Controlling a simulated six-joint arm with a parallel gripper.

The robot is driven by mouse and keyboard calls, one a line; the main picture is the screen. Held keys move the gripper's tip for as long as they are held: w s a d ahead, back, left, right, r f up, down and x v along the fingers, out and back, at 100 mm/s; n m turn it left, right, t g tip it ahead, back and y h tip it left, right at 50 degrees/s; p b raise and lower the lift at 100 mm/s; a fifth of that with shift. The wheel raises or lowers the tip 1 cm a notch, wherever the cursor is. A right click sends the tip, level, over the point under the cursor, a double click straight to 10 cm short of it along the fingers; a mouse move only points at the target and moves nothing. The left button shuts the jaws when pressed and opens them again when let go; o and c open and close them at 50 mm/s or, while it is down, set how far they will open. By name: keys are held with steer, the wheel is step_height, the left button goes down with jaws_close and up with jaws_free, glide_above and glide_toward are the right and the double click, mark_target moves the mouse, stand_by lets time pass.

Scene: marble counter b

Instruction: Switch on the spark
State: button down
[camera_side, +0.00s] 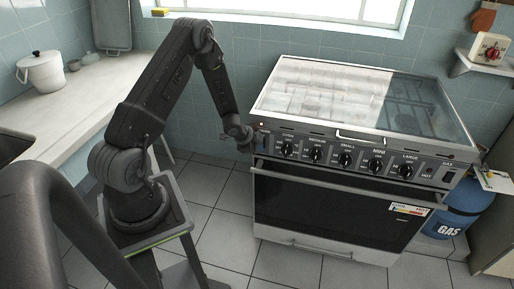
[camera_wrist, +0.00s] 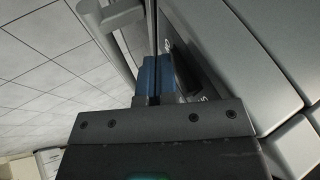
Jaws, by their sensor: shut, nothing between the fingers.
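The stove (camera_side: 340,185) has a front control panel (camera_side: 300,160) with a row of black knobs. My gripper (camera_side: 253,141) is at the left end of this panel. In the wrist view the blue fingertips (camera_wrist: 155,76) are together with nothing between them, close beside a dark raised switch (camera_wrist: 184,68) on the panel. I cannot tell whether they touch it. Small white lettering beside the switch is only partly legible, so I cannot read it as spark. The switch's on or off position is not clear. In the side view my gripper hides that panel end.
A glass lid (camera_side: 325,90) covers the stove top. The oven door handle (camera_side: 330,180) runs below the knobs. A blue gas bottle (camera_side: 455,210) stands at the right. A white pot (camera_side: 42,72) is on the left counter. Tiled floor in front is clear.

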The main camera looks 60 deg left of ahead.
steer(key=shift+r, duration=0.15)
steer(key=shift+r, duration=0.7)
steer(key=s+d+r, duration=0.3)
steer(key=s+r, duration=0.5)
steer(key=shift+s+d+r, duration=0.25)
steer(key=shift+s, duration=0.1)
